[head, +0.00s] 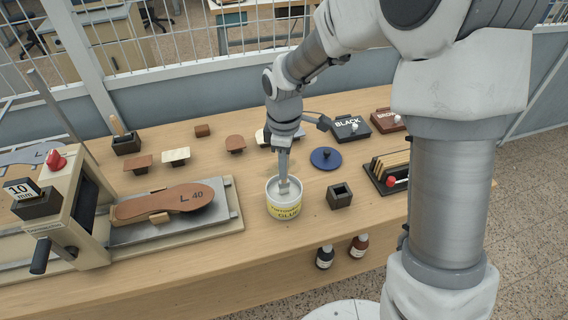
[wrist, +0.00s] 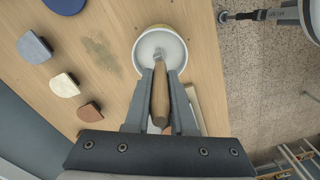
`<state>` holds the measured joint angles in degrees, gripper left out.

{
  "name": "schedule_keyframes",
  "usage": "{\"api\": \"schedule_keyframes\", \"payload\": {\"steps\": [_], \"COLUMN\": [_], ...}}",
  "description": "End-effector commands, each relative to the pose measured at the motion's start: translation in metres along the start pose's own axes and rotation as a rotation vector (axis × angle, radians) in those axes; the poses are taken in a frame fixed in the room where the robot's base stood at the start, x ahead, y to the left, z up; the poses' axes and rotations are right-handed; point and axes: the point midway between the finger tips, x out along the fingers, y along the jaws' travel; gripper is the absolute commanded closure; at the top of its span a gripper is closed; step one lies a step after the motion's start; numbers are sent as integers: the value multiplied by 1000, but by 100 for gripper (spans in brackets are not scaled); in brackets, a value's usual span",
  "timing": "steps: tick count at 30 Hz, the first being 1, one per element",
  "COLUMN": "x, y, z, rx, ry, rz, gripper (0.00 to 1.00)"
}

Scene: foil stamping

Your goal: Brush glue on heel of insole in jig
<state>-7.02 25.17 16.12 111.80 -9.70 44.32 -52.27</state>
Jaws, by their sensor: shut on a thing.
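The tan insole marked L 40 (head: 168,203) lies in the jig (head: 228,212) at the left, beside the press stand. An open glue can (head: 283,209) with a white and yellow label stands on the bench, right of the jig. My gripper (head: 284,183) is over the can. In the wrist view my gripper (wrist: 159,85) is shut on the wooden handle of a brush (wrist: 160,103). The brush's head end points into the can (wrist: 137,52), within its rim. In the head view the brush is mostly hidden by my gripper.
The press (head: 70,215) with a black handle stands left. A blue round lid (head: 326,158) and an empty dark square holder (head: 340,196) are right of the can. Several small heel pieces (head: 176,155) lie behind.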

Motion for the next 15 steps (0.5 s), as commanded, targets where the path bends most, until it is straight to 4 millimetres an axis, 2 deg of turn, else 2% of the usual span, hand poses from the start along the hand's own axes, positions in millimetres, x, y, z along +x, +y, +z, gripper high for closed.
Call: {"api": "schedule_keyframes", "payload": {"steps": [15], "x": [-43], "y": [0], "z": [0], "rx": [0], "ry": [0], "rz": [0], "gripper": [100]}}
